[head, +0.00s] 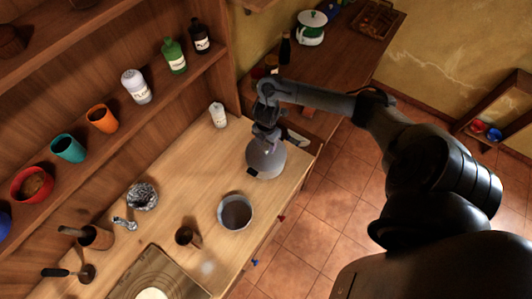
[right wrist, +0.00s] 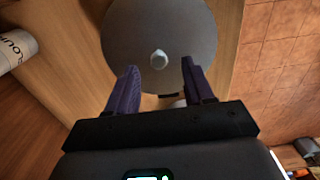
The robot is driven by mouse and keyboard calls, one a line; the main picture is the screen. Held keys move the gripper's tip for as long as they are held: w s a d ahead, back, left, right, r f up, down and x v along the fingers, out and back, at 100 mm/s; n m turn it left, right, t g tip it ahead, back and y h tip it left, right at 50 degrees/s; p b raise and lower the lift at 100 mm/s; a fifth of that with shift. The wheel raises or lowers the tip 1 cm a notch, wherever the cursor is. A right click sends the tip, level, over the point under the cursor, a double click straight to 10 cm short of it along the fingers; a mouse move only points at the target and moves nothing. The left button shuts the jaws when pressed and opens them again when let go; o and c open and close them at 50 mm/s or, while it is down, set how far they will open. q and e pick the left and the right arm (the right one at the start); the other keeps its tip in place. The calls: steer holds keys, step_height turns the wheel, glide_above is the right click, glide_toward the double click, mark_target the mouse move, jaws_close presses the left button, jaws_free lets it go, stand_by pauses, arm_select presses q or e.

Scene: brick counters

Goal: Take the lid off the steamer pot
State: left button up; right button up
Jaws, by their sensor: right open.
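The steamer pot (head: 265,160) stands on the wooden counter near its right end, covered by a round grey lid. In the right wrist view the lid (right wrist: 190,35) fills the top middle and has a small pale knob (right wrist: 160,57) at its centre. My right gripper (head: 267,138) is above the pot in the head view and hides part of the lid. In the right wrist view my right gripper (right wrist: 159,68) is open, its two dark fingers apart on either side of the knob in the picture. I cannot tell how high above the knob they are. My left gripper is not in view.
An open grey pot (head: 236,212) stands nearby on the counter (head: 180,178), with a dark cup (head: 187,236) left of it. A white container (head: 218,115) stands behind the steamer pot. A shelf (head: 118,125) with cups and bottles runs along the left. Tiled floor lies right.

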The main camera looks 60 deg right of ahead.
mark_target(266, 149)
steer(key=shift+w+f, duration=0.1)
steer(key=shift+f, duration=1.4)
jaws_close()
